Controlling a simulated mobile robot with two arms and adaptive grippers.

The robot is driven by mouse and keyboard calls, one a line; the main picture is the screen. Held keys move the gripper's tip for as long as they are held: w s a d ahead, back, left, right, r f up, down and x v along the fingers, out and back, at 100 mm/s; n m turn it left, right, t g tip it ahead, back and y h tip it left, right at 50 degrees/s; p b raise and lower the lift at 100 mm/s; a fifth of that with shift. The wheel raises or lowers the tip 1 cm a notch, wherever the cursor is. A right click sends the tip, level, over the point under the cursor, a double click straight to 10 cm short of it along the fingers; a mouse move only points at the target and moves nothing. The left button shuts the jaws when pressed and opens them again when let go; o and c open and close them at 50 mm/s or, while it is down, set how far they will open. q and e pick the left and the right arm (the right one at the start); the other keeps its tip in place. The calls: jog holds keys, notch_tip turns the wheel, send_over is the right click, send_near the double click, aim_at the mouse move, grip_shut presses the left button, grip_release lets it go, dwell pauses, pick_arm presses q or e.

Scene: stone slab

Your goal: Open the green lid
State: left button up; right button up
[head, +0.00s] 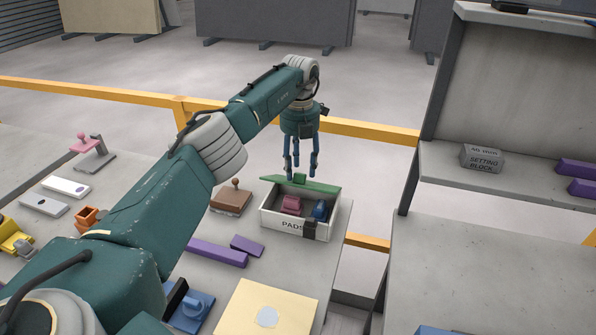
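A pale box (285,221) marked "PADS" stands near the right end of the left slab table. Its green lid (318,186) stands raised along the back of the box, seen nearly edge-on, with a small green tab on top. The box's inside shows, with a pink pad (291,205) and a blue pad (320,210) in it. My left gripper (303,172) points down just above or behind the raised lid. Its fingers are apart with nothing between them. I cannot tell whether a fingertip touches the lid. My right gripper is out of view.
A brown stamp-like block (231,199) stands left of the box. Purple bars (217,252), a blue block (192,309) and a cream board (265,310) lie in front. A grey shelf unit (500,180) stands at right. A yellow rail (366,130) runs behind.

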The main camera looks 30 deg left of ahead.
pick_arm(q)
notch_tip(320, 180, up, 10)
jog(key=shift+r, duration=0.15)
jog(key=shift+s, duration=0.1)
